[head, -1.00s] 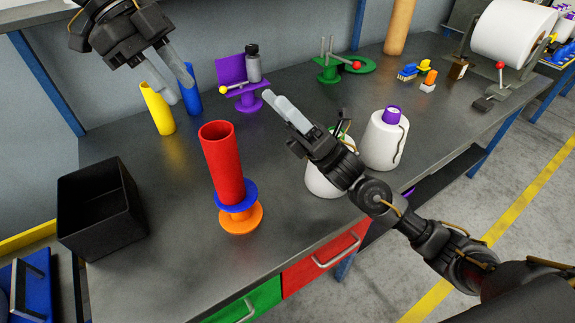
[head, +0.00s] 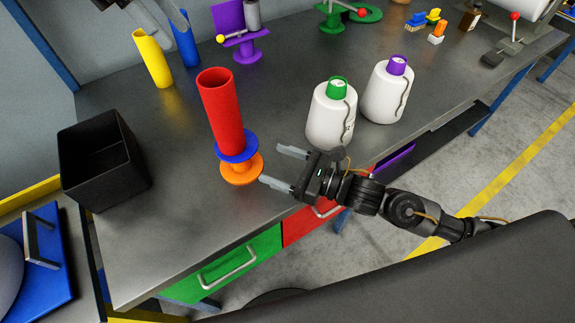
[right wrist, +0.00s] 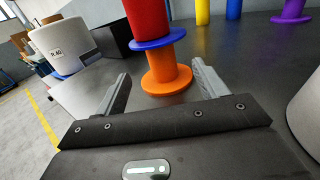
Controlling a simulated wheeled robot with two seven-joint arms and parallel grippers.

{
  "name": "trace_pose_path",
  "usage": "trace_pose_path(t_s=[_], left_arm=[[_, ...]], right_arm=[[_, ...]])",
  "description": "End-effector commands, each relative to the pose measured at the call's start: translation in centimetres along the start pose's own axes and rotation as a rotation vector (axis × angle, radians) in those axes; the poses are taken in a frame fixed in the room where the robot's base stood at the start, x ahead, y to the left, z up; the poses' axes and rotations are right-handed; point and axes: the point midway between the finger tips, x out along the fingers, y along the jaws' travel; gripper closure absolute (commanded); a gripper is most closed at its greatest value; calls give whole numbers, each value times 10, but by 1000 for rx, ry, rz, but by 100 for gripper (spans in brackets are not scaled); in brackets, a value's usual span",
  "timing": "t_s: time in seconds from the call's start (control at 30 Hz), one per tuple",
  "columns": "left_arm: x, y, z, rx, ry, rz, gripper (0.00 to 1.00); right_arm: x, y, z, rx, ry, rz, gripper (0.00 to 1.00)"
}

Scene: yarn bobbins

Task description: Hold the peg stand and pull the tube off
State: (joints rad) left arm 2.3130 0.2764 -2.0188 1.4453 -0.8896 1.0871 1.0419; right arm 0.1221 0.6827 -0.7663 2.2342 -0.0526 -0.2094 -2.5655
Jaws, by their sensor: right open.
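The red tube (head: 221,108) stands upright on the peg stand, above its blue disc (head: 237,148) and orange base (head: 240,170), on the grey table. My right gripper (head: 270,166) is open, just right of the orange base and pointing at it. In the right wrist view the orange base (right wrist: 166,82) stands beyond and between the open fingers (right wrist: 162,90), not gripped, with the red tube (right wrist: 147,20) above it.
A black bin (head: 103,160) stands left of the stand. White bobbins with green (head: 331,115) and purple (head: 386,92) tops stand to the right. Yellow (head: 152,57) and blue (head: 185,40) tubes and a purple stand (head: 246,50) are behind. Table before the bin is clear.

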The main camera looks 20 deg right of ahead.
Motion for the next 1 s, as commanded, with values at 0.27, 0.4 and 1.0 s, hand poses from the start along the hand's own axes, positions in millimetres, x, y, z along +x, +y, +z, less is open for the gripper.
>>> trace_pose_path(t_s=[0.27,0.4,1.0], left_arm=[[0,0,0,0,0,0,64],[0,0,0,0,0,0,64],[0,0,0,0,0,0,64]], right_arm=[[52,0,1,1,-4,1,28],[72,0,2,1,-4,1,28],[91,0,1,1,-1,1,36]])
